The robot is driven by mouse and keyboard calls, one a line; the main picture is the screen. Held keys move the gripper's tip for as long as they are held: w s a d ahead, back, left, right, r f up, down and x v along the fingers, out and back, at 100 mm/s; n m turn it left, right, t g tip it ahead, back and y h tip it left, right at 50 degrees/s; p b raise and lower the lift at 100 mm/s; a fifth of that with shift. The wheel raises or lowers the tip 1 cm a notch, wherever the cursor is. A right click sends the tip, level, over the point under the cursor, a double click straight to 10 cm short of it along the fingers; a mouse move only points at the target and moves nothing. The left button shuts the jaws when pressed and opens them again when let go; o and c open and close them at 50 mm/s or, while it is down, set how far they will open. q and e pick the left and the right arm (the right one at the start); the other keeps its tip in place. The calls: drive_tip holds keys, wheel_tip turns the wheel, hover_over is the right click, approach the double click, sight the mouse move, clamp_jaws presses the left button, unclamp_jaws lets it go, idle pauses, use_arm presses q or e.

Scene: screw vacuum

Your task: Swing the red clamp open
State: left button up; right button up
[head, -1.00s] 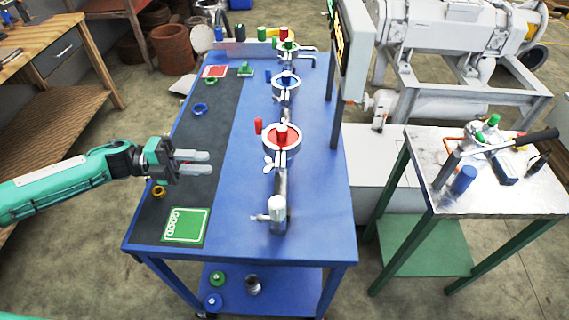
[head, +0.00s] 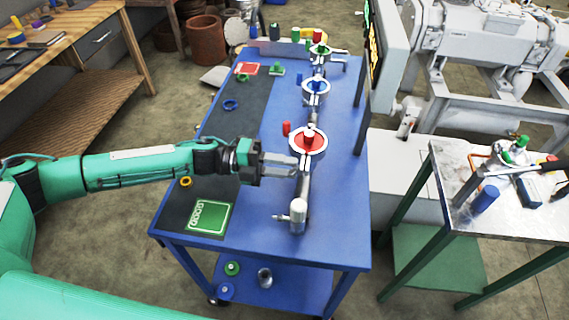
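The red clamp (head: 308,141) is a silver ring around a red disc, on the metal pipe along the blue table. A red handle (head: 286,129) stands at its left. My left gripper (head: 292,166) reaches in from the left with its fingertips at the clamp's lower left edge. Its two fingers look apart, with a narrow gap. The clamp's wing nut is mostly hidden by the fingertips, and I cannot tell whether they touch it. My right gripper is not in view.
A blue clamp (head: 316,89) and a green clamp (head: 320,52) sit farther back on the pipe. An upright metal fitting (head: 298,214) stands at the front. A display panel (head: 384,50) rises at the right edge.

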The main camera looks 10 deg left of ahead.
use_arm(q)
drive_tip(key=shift+c, duration=0.5)
clamp_jaws()
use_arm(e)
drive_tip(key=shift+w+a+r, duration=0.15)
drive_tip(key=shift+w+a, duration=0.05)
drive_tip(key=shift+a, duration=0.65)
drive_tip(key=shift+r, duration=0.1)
use_arm(q)
drive_tip(key=shift+n+p, duration=2.7)
drive_tip(key=shift+n, duration=0.7)
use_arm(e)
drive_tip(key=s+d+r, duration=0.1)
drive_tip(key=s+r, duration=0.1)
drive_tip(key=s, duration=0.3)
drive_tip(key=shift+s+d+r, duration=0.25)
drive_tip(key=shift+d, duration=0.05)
